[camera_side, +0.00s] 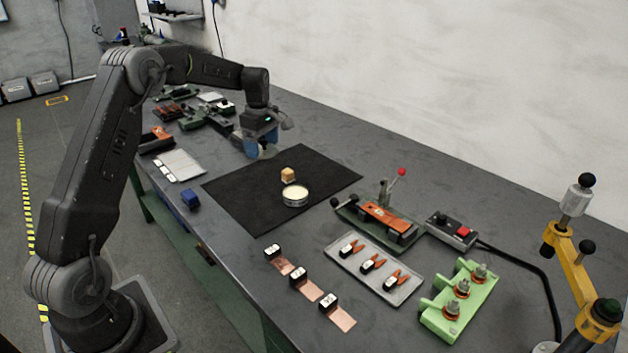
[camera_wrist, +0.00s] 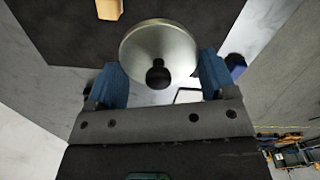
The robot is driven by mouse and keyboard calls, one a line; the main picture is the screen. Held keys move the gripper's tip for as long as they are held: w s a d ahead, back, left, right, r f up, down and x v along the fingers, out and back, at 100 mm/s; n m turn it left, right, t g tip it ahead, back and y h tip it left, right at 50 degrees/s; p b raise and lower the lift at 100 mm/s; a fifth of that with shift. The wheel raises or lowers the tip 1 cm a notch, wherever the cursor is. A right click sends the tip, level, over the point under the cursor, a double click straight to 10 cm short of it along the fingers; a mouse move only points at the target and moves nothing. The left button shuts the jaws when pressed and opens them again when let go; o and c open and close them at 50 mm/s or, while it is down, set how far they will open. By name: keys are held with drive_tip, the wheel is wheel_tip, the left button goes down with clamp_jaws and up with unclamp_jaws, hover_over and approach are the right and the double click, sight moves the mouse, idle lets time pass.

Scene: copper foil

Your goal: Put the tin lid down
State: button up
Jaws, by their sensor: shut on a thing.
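The tin lid (camera_wrist: 160,45) is a round silver disc with a black knob, seen in the wrist view. My gripper (camera_wrist: 160,66) has its two blue fingers on either side of the lid and is shut on it. In the side view my gripper (camera_side: 265,149) is near the far edge of the black mat (camera_side: 240,205), and the lid is hard to make out there. I cannot tell its exact height above the surface. The open tin (camera_side: 295,196), with pale contents, stands on the mat, apart from my gripper.
A small wooden block (camera_side: 288,174) stands on the mat just behind the tin. A blue block (camera_side: 190,198) lies left of the mat. A clamp fixture (camera_side: 385,218), a grey tray (camera_side: 375,268) and a green rack (camera_side: 458,305) are to the right. Bare mat lies left of the tin.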

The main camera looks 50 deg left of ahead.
drive_tip(key=w+f+n, duration=0.1)
drive_tip(key=w+n, duration=0.3)
drive_tip(key=w, duration=0.1)
drive_tip(key=n, duration=0.1)
hover_over(322, 185)
wheel_tip(322, 185, down, 8)
drive_tip(key=shift+r, duration=0.2)
drive_tip(key=shift+f, duration=1.95)
drive_tip(key=shift+f, duration=0.1)
